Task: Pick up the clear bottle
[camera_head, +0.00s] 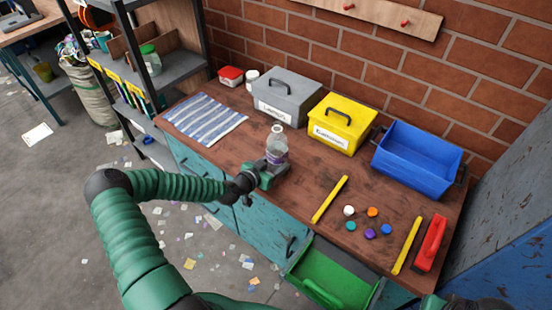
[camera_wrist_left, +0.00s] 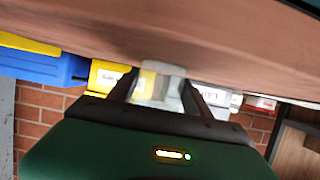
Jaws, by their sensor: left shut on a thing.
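The clear bottle (camera_head: 277,146) is upright near the front edge of the wooden worktop, with its neck at the top and a label around its middle. My left gripper (camera_head: 274,168) reaches in from the left and is shut on the bottle's lower part. The left wrist view, which is upside down, shows the bottle (camera_wrist_left: 160,86) between the two dark fingers (camera_wrist_left: 158,92). The bottle's base is hidden by the gripper in the head view, so I cannot tell whether it touches the worktop. Part of my right gripper (camera_head: 434,301) shows at the bottom right edge; its fingers are not visible.
Behind the bottle stand a grey box (camera_head: 287,98), a yellow box (camera_head: 335,124) and a blue bin (camera_head: 417,156). A striped cloth (camera_head: 204,120) lies left. Yellow bars (camera_head: 330,199), several coloured caps (camera_head: 370,233) and a red-handled tool (camera_head: 430,243) lie right. A green drawer (camera_head: 330,278) is open in front.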

